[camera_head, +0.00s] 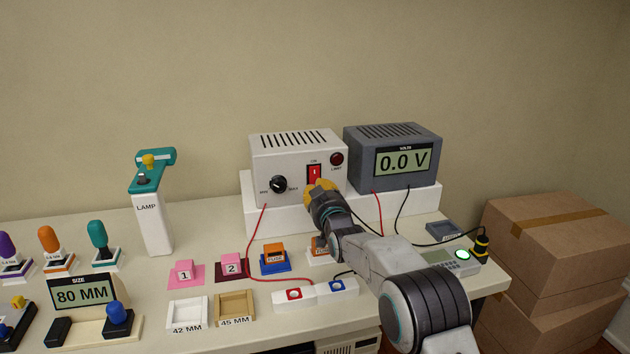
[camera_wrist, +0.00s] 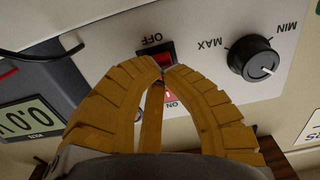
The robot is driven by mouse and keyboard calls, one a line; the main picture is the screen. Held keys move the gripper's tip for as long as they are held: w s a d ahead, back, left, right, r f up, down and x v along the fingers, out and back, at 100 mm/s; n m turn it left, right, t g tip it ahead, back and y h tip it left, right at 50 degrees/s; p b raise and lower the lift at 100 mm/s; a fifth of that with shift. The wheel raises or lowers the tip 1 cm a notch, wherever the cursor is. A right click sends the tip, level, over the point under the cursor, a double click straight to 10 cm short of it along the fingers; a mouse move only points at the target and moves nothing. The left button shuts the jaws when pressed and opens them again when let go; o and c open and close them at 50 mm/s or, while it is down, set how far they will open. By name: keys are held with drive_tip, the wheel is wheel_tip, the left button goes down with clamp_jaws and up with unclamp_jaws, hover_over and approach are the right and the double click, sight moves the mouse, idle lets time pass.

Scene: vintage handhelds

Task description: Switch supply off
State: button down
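The white power supply (camera_head: 270,158) stands on a white plinth at the back of the bench. Its red rocker switch (camera_head: 314,173) is on the front, under an ON label. In the wrist view the panel is upside down; the switch (camera_wrist: 168,52) shows between the OFF and ON labels, partly hidden by my fingers. My gripper (camera_head: 319,187) is at the switch's lower part; in the wrist view its yellow fingertips (camera_wrist: 163,71) come together over the switch, holding nothing visible. I cannot tell whether they touch it. The black knob (camera_head: 278,184) is beside it.
The grey voltmeter (camera_head: 397,160) reads 0.0 V, right of the supply. A red lead (camera_head: 250,250) runs across the bench to the terminal blocks (camera_head: 295,294). A lamp stand (camera_head: 152,215) is at left. Cardboard boxes (camera_head: 548,240) stand beyond the bench's right end.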

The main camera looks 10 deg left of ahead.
drive_tip(key=shift+w+a+r+p, duration=0.15)
drive_tip(key=shift+w+a+p, duration=0.1)
drive_tip(key=shift+w+p, duration=0.25)
drive_tip(key=shift+s+b, duration=0.1)
drive_tip(key=shift+b, duration=0.25)
drive_tip(key=shift+b+v, duration=1.9)
drive_tip(key=shift+b, duration=0.6)
drive_tip(key=shift+s+d, duration=0.1)
drive_tip(key=shift+s, duration=0.05)
drive_tip(key=v, duration=1.1)
drive_tip(key=shift+s, duration=0.3)
